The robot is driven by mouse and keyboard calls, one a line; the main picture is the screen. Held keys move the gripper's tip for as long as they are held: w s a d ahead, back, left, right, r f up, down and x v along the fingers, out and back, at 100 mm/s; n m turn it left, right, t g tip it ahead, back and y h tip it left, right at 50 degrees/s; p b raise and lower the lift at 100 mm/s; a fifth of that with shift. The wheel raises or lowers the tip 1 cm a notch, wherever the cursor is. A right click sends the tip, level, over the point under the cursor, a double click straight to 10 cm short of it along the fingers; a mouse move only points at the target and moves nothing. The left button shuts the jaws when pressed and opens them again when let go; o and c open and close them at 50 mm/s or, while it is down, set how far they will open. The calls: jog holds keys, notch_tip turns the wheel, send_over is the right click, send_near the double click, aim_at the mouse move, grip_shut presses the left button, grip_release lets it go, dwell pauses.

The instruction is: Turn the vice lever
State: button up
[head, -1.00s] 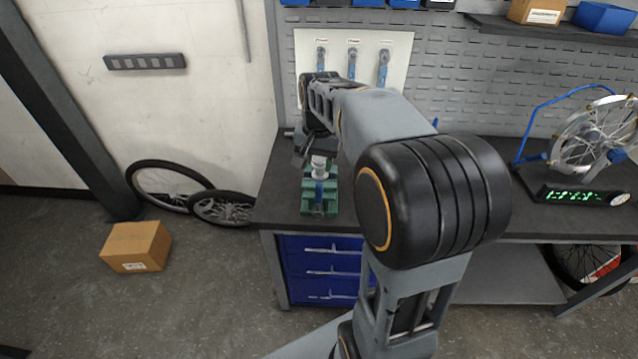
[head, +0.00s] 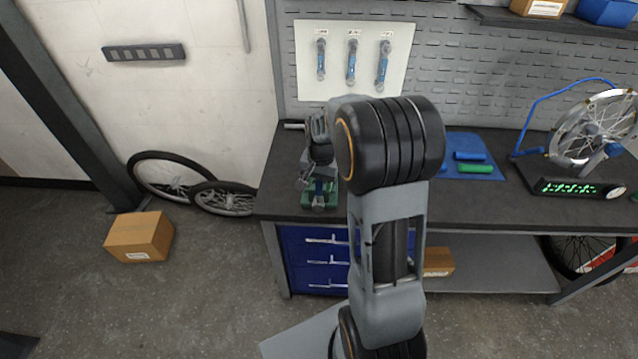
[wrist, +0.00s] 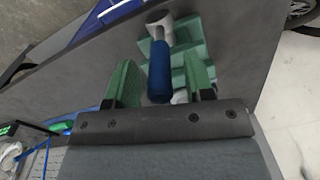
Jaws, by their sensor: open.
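The green vice (head: 319,199) sits near the left front of the dark workbench, partly covered by my gripper (head: 318,172) in the head view. In the wrist view the green vice body (wrist: 188,48) lies beyond the fingers. Its lever (wrist: 159,72) has a blue sleeve and a pale round end. My gripper (wrist: 160,82) is open, with one green-padded finger on each side of the blue sleeve in the picture. A gap shows between the sleeve and each finger. I cannot tell whether the sleeve is at fingertip depth.
The workbench (head: 480,214) has a blue mat (head: 455,146) with blue and green grips on it. A wheel stand (head: 590,140) with a lit display is at the right. Wrenches hang on a white board (head: 335,87) behind. A cardboard box (head: 139,237) lies on the floor.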

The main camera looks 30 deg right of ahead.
jog(key=shift+f, duration=0.45)
jog(key=shift+c, duration=0.4)
grip_shut()
